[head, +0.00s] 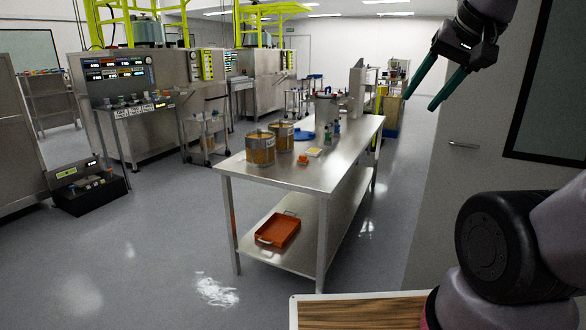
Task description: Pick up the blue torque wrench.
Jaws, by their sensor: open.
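My gripper (420,102) is in the upper right of the head view, with its two dark green fingers apart and nothing between them. It is raised and points down to the left. I cannot make out a blue torque wrench with certainty.
Two amber jars (260,148) stand on the table, with a small orange thing (303,160) nearby. An orange tray (278,230) lies on the lower shelf. A wood-topped surface (365,312) is close at the bottom.

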